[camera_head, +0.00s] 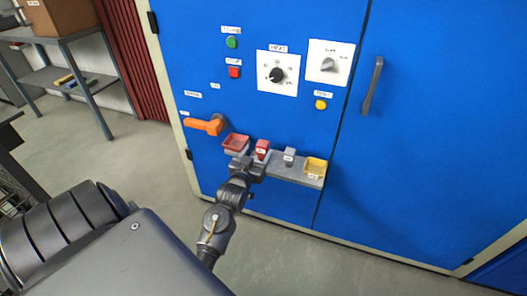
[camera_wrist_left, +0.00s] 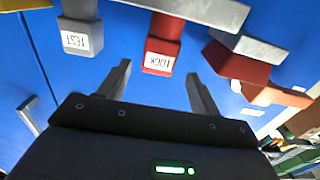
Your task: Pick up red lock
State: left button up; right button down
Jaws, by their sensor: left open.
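The red lock (camera_head: 262,146) is a small red block with a white label, standing on a narrow grey shelf (camera_head: 298,175) on the front of the blue cabinet. In the left wrist view the red lock (camera_wrist_left: 163,42) shows upside down, its label facing me. My left gripper (camera_head: 248,165) is just in front of the shelf, close to the lock. In the left wrist view the left gripper (camera_wrist_left: 158,70) is open, with one finger on each side of the lock's line and clear gaps to it. My right gripper is not in view.
A grey block labelled TEST (camera_head: 289,155) stands right of the lock. A red tray (camera_head: 235,142) is at the shelf's left end, a yellow tray (camera_head: 316,165) at its right. An orange handle (camera_head: 204,125) sticks out at left. A door handle (camera_head: 372,86) is farther right.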

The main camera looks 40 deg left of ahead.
aim_at(261, 148)
pick_arm(q)
jog(key=x, duration=0.5)
jog(key=shift+d+r, duration=0.15)
jog(key=shift+r, duration=0.1)
jog(key=shift+w, duration=0.2)
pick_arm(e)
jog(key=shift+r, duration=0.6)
pick_arm(q)
jog(key=shift+c, duration=0.4)
jog(key=c, duration=1)
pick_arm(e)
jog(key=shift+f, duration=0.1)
